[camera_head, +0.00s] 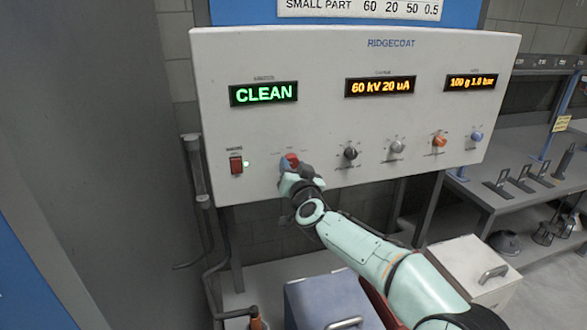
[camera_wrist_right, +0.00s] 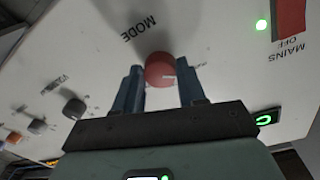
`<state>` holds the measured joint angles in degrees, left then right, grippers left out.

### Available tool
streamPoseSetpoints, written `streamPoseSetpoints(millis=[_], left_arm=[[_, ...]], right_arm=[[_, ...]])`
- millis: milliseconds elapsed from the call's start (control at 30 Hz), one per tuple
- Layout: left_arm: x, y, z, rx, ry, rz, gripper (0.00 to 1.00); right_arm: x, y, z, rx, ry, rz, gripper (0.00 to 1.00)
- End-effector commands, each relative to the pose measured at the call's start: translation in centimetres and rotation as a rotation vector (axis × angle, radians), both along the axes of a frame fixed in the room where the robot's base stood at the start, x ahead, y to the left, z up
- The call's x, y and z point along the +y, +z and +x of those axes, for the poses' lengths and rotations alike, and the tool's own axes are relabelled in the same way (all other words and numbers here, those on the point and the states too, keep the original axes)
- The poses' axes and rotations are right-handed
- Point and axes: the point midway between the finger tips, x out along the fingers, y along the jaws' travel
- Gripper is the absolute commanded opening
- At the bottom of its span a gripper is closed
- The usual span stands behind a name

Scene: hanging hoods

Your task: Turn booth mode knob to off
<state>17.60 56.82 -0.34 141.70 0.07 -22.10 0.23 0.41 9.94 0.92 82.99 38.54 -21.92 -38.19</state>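The booth mode knob (camera_wrist_right: 160,70) is red and round, under the word MODE on the pale control panel. In the head view the knob (camera_head: 290,160) shows at the tip of my right gripper (camera_head: 291,171), partly covered by it. In the right wrist view my right gripper (camera_wrist_right: 161,84) has one blue finger on each side of the knob, and the knob fills the space between them. The green display (camera_head: 263,93) above reads CLEAN. The knob's pointer direction is not clear. My left gripper is not in view.
A red mains switch (camera_head: 236,164) with a lit green lamp is left of the knob. A black knob (camera_head: 351,153), a grey knob (camera_head: 397,146), an orange knob (camera_head: 440,140) and a blue knob (camera_head: 477,136) are to the right. Boxes and a shelf stand below and right.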

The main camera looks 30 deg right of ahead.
Motion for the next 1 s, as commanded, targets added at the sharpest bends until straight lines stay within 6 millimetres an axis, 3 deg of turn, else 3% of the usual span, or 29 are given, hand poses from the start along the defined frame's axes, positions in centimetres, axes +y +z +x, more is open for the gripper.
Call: streamPoseSetpoints(millis=[467, 1000], left_arm=[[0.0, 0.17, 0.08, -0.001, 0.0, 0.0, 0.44], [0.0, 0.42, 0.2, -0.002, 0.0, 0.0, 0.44]], right_arm=[[0.01, 0.05, -0.01, -0.023, -0.001, 0.098, 0.1], [0.08, 0.17, 0.0, -0.134, -0.001, 0.559, 0.1]])
